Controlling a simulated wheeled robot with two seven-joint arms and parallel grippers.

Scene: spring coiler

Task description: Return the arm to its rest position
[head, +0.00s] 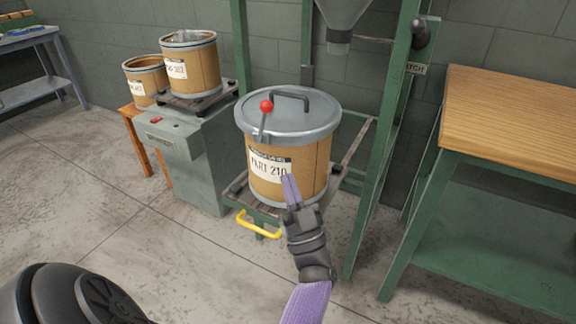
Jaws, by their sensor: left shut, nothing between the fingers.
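My left gripper (290,188) is in the middle of the head view, its purple fingers together and empty. Its fingertips overlap the lower right of the white "PART 210" label in the picture; I cannot tell whether they touch the drum. The brown drum (310,170) stands upright with a grey lid (300,122) on top. The lid has a dark handle (292,94) and a clamp lever with a red knob (266,106). My purple forearm reaches up from the bottom edge. My right gripper is not in view.
The drum stands on a low cart with a yellow handle (258,226), within a green frame (372,200) under a grey hopper (340,20). A wood-topped workbench (515,110) stands at right. A grey machine (205,150) with open drums stands at left. Floor in front is clear.

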